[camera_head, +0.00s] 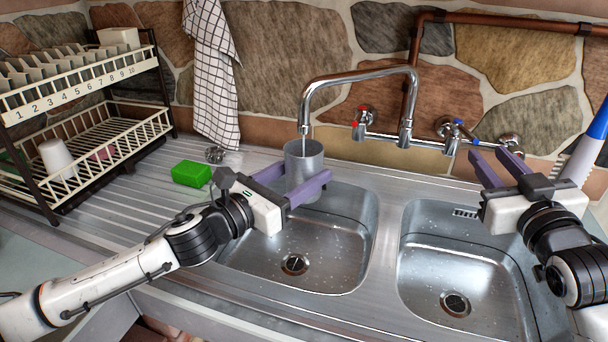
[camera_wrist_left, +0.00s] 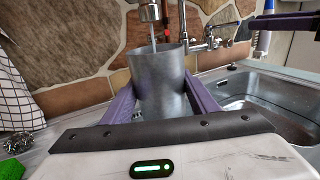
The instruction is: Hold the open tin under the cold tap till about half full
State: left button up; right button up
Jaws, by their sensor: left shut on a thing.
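The open grey metal tin (camera_head: 303,158) stands upright under the spout (camera_head: 303,128), above the back of the left basin. My left gripper (camera_head: 304,170) is shut on its sides; the tin also shows between the purple fingers in the left wrist view (camera_wrist_left: 160,85). A thin stream of water (camera_wrist_left: 153,42) falls from the spout into the tin's mouth. The water level inside is hidden. The cold tap (camera_head: 457,130) has blue marks and sits right of the spout. My right gripper (camera_head: 488,153) is open and empty, in front and right of that tap.
The hot tap (camera_head: 362,122) has red marks. A left basin (camera_head: 330,255) and right basin (camera_head: 420,270) look empty. A green sponge (camera_head: 191,173) and a wire scourer (camera_head: 215,154) lie left of the tin. A dish rack (camera_head: 100,150) stands far left; a checked towel (camera_head: 213,80) hangs behind.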

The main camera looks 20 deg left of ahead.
pick_arm(q)
jog(key=s+b, duration=0.1)
jog(key=s, duration=1.1)
jog(key=shift+a+b, duration=0.2)
jog(key=shift+b, duration=0.15)
dwell(0.7)
